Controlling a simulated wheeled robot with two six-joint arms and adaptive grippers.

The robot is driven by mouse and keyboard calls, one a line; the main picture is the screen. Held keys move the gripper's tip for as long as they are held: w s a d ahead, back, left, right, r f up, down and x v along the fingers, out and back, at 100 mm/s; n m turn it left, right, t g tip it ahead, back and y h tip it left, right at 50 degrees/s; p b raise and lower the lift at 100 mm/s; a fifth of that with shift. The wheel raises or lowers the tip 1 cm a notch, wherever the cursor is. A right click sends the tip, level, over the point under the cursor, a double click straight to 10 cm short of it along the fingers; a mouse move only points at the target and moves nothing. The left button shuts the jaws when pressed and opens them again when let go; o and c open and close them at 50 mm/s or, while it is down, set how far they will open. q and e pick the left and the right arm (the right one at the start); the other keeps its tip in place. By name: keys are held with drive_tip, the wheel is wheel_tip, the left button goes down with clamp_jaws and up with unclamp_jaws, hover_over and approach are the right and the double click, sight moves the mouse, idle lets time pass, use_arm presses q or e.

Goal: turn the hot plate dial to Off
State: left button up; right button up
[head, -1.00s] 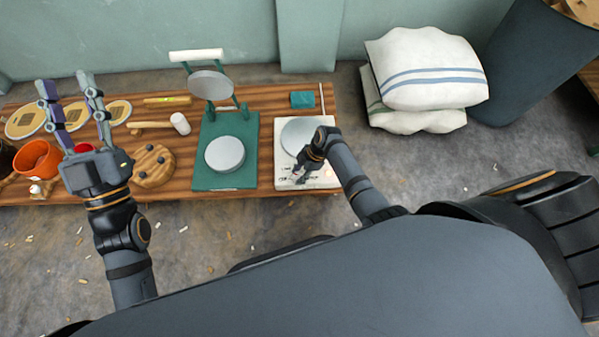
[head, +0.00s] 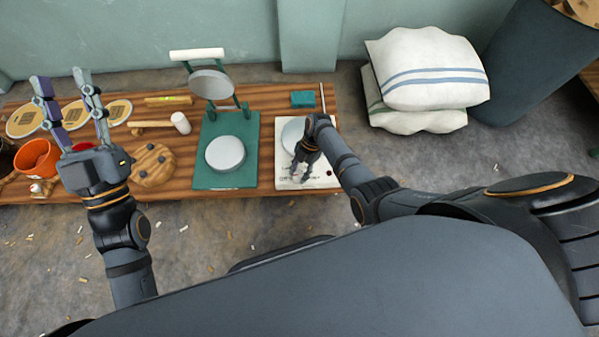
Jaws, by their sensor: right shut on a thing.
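The white hot plate (head: 321,181) with its round grey heating disc (head: 291,132) sits at the right end of the low wooden table. My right gripper (head: 299,175) points down at the front panel of the hot plate, shut on the dial. The dial itself is mostly hidden by the fingers and too small to read. Small dark marks show on the panel around the fingertips. My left gripper (head: 62,92) is open and empty, its fingers spread and pointing away from me above the left part of the table.
A green press (head: 243,178) with a raised round plate stands left of the hot plate. A teal block (head: 303,99) lies behind it. A mallet (head: 180,123), an orange pot (head: 36,158) and a wooden disc (head: 153,172) are further left. Folded sacks (head: 425,75) lie on the floor at right.

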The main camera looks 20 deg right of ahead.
idle(0.3)
drive_tip(key=o, duration=1.2)
drive_tip(key=v, duration=1.2)
drive_tip(key=shift+a, duration=0.1)
drive_tip(key=shift+f, duration=0.1)
